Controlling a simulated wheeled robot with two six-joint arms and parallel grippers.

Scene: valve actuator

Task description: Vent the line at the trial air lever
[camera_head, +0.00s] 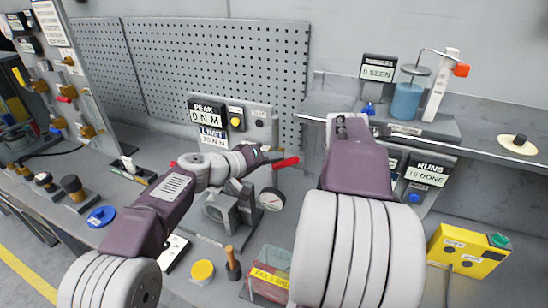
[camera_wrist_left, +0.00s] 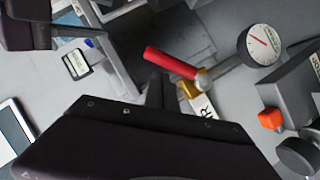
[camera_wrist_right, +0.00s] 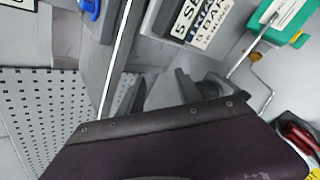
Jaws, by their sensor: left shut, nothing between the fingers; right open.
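A red-handled lever (camera_wrist_left: 170,62) on a small brass valve (camera_wrist_left: 188,90) shows in the left wrist view, beside a round dial gauge (camera_wrist_left: 262,43). A white label next to the valve is mostly covered; only its end letter shows. In the head view the red handle (camera_head: 286,162) sticks out to the right of my left gripper (camera_head: 262,156). The left gripper is shut and empty, with its tips close to the handle; I cannot tell whether they touch. My right gripper (camera_head: 349,122) is open, near the shelf edge, its fingers largely hidden by its own body.
A grey vise-like fixture (camera_head: 228,210) stands below the left gripper. A torque display box (camera_head: 232,120) is behind it. The shelf (camera_head: 330,103) at right carries a blue liquid jar (camera_head: 406,100). A yellow box (camera_head: 468,250) stands at right front, and a clear red-based bin (camera_head: 268,272) at front.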

